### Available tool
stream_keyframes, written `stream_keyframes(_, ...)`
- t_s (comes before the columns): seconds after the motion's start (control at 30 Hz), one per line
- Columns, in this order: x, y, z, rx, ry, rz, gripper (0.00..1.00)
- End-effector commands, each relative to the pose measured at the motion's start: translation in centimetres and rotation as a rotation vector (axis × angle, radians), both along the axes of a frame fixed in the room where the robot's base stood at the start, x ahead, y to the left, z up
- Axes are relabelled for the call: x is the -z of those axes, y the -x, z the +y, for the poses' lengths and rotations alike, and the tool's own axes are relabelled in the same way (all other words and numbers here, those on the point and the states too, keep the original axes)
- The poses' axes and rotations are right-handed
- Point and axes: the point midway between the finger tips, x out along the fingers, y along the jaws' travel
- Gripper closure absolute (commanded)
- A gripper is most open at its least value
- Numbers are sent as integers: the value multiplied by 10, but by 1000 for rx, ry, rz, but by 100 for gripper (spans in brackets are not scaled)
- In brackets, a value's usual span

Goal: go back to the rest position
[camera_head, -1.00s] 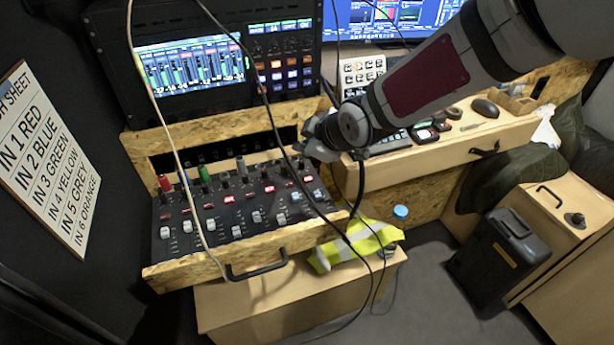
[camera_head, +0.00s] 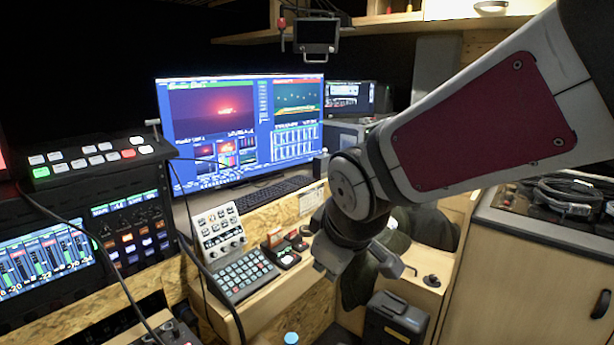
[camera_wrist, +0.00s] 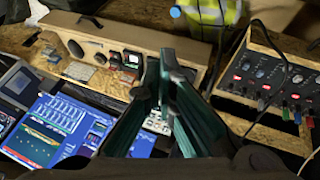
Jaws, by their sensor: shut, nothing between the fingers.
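My gripper (camera_wrist: 164,72) shows in the wrist view as two long green fingers that converge at their tips, shut with nothing between them. In the head view, my gripper (camera_head: 355,255) hangs in the air right of the button keypad (camera_head: 245,276), pointing down; its fingertips are hard to make out there. My arm crosses from the upper right. In the wrist view, the audio mixer (camera_wrist: 262,78) with coloured plugs lies to the right, apart from the fingers.
A large monitor (camera_head: 240,120) and a keyboard (camera_head: 262,193) stand behind. A white control panel (camera_head: 219,232) is on the left desk. A black case (camera_head: 395,318) is below my gripper. A wooden cabinet (camera_head: 540,255) is at right. Cables (camera_head: 195,230) hang at left.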

Motion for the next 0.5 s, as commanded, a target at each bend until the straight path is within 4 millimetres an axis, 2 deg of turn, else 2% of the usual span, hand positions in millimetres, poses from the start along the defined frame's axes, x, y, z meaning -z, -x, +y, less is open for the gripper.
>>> stream_keyframes(0.03, -18, 18, -24, 83, -11, 8, 100)
stream_keyframes(0.2, -49, 82, -90, 365, -76, 69, 100)
stream_keyframes(0.3, -62, 125, -120, 523, -130, 107, 100)
stream_keyframes(0.4, -69, 166, -140, 660, -189, 143, 100)
stream_keyframes(0.5, -72, 198, -151, 764, -241, 176, 100)
